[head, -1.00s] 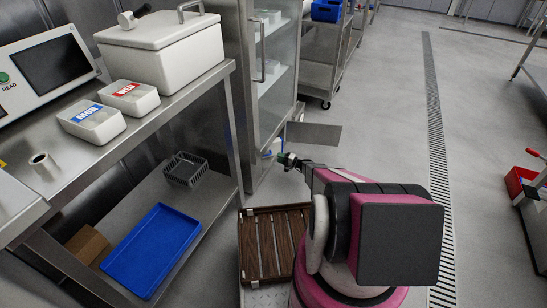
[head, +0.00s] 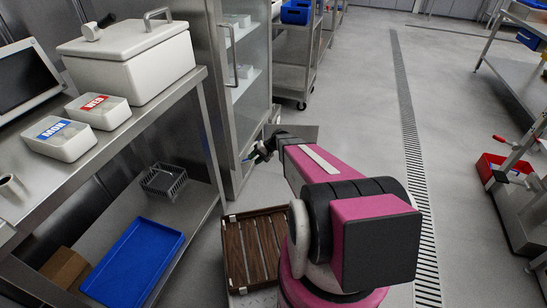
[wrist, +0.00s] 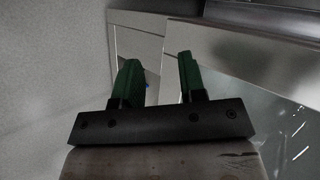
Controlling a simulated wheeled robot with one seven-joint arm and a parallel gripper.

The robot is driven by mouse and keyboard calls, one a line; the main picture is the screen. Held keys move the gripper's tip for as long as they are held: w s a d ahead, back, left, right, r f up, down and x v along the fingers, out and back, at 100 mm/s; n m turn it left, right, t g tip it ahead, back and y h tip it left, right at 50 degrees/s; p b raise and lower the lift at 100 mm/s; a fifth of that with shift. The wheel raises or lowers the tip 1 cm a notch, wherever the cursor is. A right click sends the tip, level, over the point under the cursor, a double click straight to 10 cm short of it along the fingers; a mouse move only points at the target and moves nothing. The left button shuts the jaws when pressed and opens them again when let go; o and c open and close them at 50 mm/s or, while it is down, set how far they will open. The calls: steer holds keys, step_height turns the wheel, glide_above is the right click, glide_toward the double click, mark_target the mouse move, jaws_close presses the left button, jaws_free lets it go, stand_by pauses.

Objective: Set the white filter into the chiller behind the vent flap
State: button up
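The chiller (head: 252,85) is the tall steel cabinet with a glass door, at the upper middle of the head view. A flat grey panel (head: 304,132), seemingly the vent flap, sticks out low at its front, partly behind my arm. My gripper (head: 258,153) is low at the chiller's front, beside the panel. In the wrist view its green fingers (wrist: 160,80) are apart with nothing visibly held between them. A small white-and-blue thing (head: 249,157) shows just beside the gripper in the head view. I cannot tell whether it is the white filter; its rest is hidden.
A steel bench (head: 150,112) stands at the left with a white lidded box (head: 128,62) and labelled tubs (head: 60,137). A slatted wooden crate (head: 232,262) is beside my base. A wheeled rack (head: 297,75) stands beyond the chiller.

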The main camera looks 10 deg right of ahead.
steer(key=s+d+r+h, duration=0.2)
steer(key=s+r+h, duration=0.2)
steer(key=s+r, duration=0.5)
steer(key=s+d+r+n+h, duration=0.1)
steer(key=s+r+h, duration=0.4)
steer(key=s+r, duration=0.5)
steer(key=shift+s+d+r+h, duration=0.3)
steer(key=shift+s+d, duration=0.6)
steer(key=shift+s, duration=0.35)
steer(key=shift+d+f, duration=0.1)
